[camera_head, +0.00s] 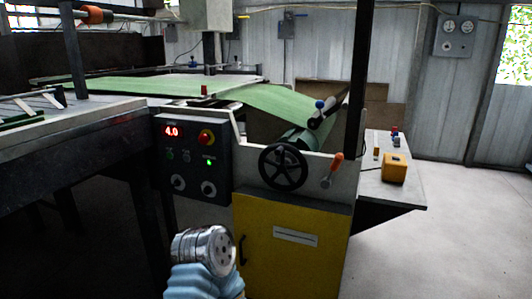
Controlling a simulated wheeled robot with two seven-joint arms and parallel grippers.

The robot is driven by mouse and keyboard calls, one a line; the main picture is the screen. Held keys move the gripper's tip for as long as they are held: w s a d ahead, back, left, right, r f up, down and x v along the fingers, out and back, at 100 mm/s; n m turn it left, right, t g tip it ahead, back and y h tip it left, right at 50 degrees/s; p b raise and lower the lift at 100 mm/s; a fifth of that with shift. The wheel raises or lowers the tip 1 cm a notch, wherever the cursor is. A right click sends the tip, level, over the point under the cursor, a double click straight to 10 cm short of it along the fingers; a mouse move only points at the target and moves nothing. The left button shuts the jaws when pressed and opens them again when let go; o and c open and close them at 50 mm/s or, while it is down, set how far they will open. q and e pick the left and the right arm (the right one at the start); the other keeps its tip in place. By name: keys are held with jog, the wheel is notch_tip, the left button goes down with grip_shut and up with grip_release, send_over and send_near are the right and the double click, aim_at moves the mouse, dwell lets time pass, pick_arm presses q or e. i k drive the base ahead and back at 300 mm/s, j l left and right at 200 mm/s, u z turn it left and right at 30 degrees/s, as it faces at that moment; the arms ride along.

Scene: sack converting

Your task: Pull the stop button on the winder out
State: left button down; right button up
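The stop button (206,137) is a red round knob on a yellow surround, at the upper right of the dark control panel (188,187) on the winder's front. It is too small to tell whether it is pressed in or out. The panel also has a red display (172,131) reading 4.0, a lit green lamp (209,162) and two pale round knobs. A silver and light-blue part of my own arm rises at the bottom, below the panel and apart from it. No gripper fingers show in view.
A black handwheel (283,166) and an orange-tipped lever (333,168) are right of the panel, above a yellow cabinet door (291,247). A dark-sided table (70,160) stands left. A side table (414,188) holds a yellow box (395,168). Floor at right is clear.

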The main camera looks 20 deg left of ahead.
aim_at(204, 139)
jog(key=u, duration=1.35)
